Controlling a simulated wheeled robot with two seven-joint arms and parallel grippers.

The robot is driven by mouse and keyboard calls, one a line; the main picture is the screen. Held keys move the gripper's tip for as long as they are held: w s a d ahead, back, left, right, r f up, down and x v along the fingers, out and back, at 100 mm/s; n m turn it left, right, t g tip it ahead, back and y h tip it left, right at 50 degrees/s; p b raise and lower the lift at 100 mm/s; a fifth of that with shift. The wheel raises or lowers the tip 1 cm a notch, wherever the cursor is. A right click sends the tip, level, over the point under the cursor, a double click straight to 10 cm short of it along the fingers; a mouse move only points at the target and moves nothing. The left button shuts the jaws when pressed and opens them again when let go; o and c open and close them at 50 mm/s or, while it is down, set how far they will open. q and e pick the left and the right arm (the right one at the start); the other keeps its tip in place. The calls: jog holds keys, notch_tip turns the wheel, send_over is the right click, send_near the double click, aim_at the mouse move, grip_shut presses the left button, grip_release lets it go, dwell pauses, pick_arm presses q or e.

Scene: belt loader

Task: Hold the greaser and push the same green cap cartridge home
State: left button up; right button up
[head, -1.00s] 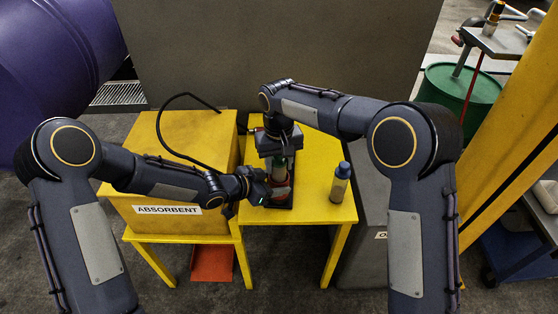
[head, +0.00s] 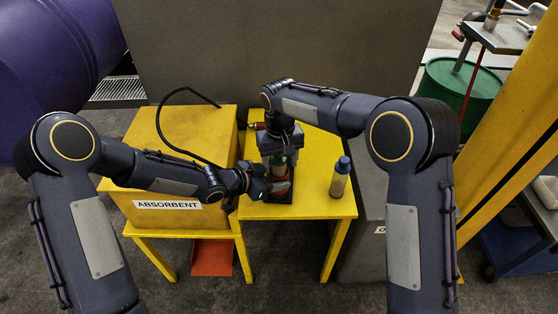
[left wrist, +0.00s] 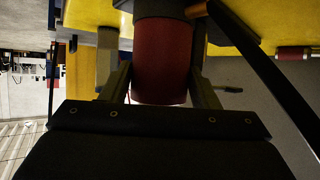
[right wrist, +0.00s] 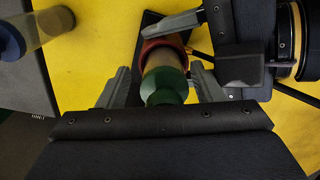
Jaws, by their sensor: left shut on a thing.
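The greaser has a red barrel (head: 282,188) and stands upright on a dark base on the yellow table. My left gripper (head: 277,186) is shut on this barrel from the left, and the left wrist view shows the red barrel (left wrist: 162,62) between its fingers. The green cap cartridge (right wrist: 164,84) stands in the top of the greaser, with its clear body partly showing above the red rim. My right gripper (right wrist: 162,84) points down over it, open, with a finger on each side and visible gaps. In the head view the green cap (head: 279,159) is partly hidden by that gripper.
A blue-capped cartridge (head: 340,180) stands on the yellow table (head: 310,205) to the right. The yellow ABSORBENT box (head: 150,190) is on the left, with a black hose arching above it. A grey panel (head: 280,50) rises behind. The table's front right is clear.

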jog(key=shift+s+a, duration=0.1)
jog(key=shift+a, duration=0.15)
jog(key=shift+r, duration=0.1)
jog(key=shift+r, duration=0.3)
jog(key=r, duration=1.1)
jog(key=shift+d+r, duration=0.15)
jog(key=shift+d, duration=0.05)
pick_arm(q)
jog(key=o, duration=0.9)
